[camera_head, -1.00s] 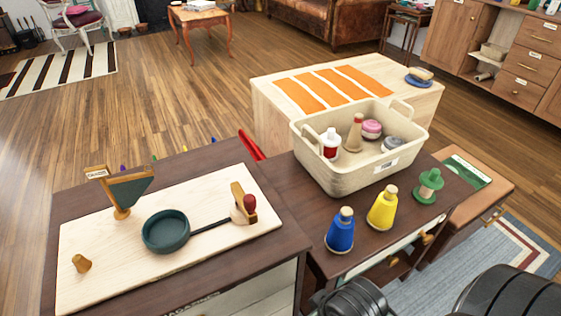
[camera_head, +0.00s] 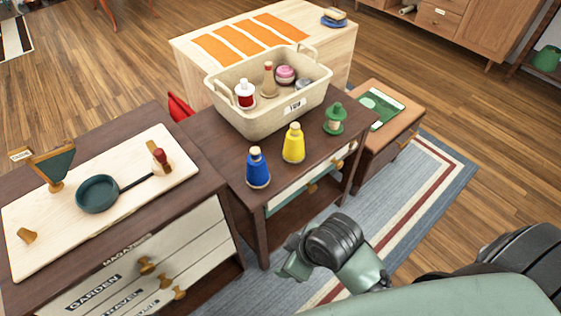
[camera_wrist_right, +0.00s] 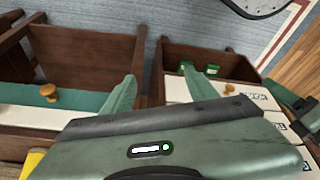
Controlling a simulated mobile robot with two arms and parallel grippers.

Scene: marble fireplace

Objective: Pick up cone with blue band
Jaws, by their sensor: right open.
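A blue cone-shaped piece (camera_head: 257,168) with a tan top and pale base rim stands upright on the dark wooden side table (camera_head: 215,150). A yellow one (camera_head: 293,144) stands to its right, and a green tiered one (camera_head: 335,119) farther right. The blue piece's broad blue body is the only blue band I see among them. My right gripper (camera_wrist_right: 160,75) is open and empty in the right wrist view, above open drawers. In the head view my right arm's wrist is in front of the table, right of and below the blue piece. My left gripper is out of view.
A cream basket (camera_head: 262,122) with bottles and other pieces stands behind the cones. A cabinet with a white board (camera_head: 130,205) and a small pan (camera_head: 97,194) is at the left. A brown stool (camera_head: 392,135) stands right. A yellow edge (camera_wrist_right: 35,158) shows at lower left.

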